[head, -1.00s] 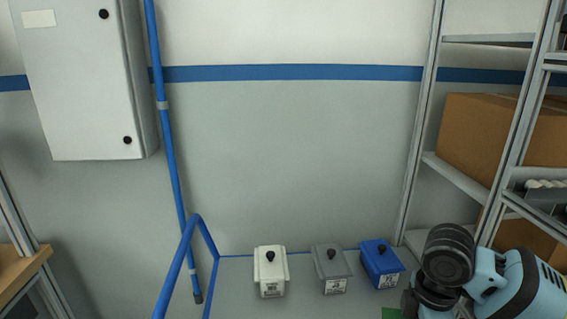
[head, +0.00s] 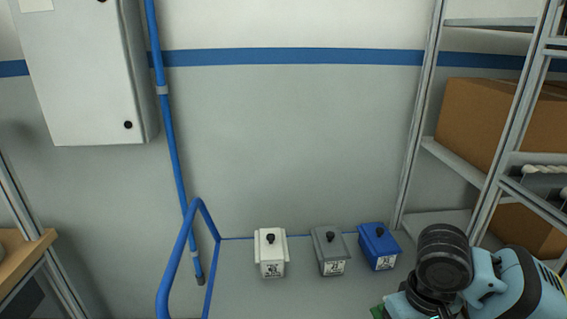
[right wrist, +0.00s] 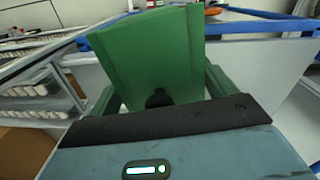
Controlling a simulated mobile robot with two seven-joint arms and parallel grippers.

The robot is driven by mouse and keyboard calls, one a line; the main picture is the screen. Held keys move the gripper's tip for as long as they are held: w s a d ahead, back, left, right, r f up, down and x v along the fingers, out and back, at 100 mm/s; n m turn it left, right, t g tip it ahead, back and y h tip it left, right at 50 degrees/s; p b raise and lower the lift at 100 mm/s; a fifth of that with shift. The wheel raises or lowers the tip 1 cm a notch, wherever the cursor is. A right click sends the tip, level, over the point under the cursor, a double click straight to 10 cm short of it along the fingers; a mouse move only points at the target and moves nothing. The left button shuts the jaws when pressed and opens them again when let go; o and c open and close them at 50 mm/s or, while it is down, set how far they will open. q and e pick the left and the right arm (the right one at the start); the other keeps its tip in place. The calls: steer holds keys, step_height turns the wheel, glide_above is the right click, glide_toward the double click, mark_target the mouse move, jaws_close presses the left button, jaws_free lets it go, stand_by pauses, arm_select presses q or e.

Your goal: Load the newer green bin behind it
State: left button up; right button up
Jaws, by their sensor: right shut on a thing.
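My right gripper (right wrist: 158,100) is shut on the black knob of a green bin (right wrist: 150,62), seen close up in the right wrist view. In the head view only a small green corner (head: 378,312) shows at the bottom edge, beside my right arm; most of the bin is hidden. A white bin (head: 271,253), a grey bin (head: 330,250) and a blue bin (head: 379,246) stand upright in a row, each with a black knob and a front label. The labels are too small to read. My left gripper is not in view.
The bins stand on a grey deck (head: 237,270) with a blue rim and a blue rail (head: 183,255) at its left. A metal rack (head: 418,130) with cardboard boxes (head: 493,118) stands at right. Bare deck shows left of the white bin and in front of the row.

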steer(key=shift+s+a+r+m, duration=0.1)
steer(key=shift+s+a+m, duration=0.1)
steer(key=shift+m, duration=0.45)
steer(key=shift+s+a+m, duration=0.1)
steer(key=shift+s+m, duration=0.1)
steer(key=shift+m, duration=0.45)
steer(key=shift+d, duration=0.1)
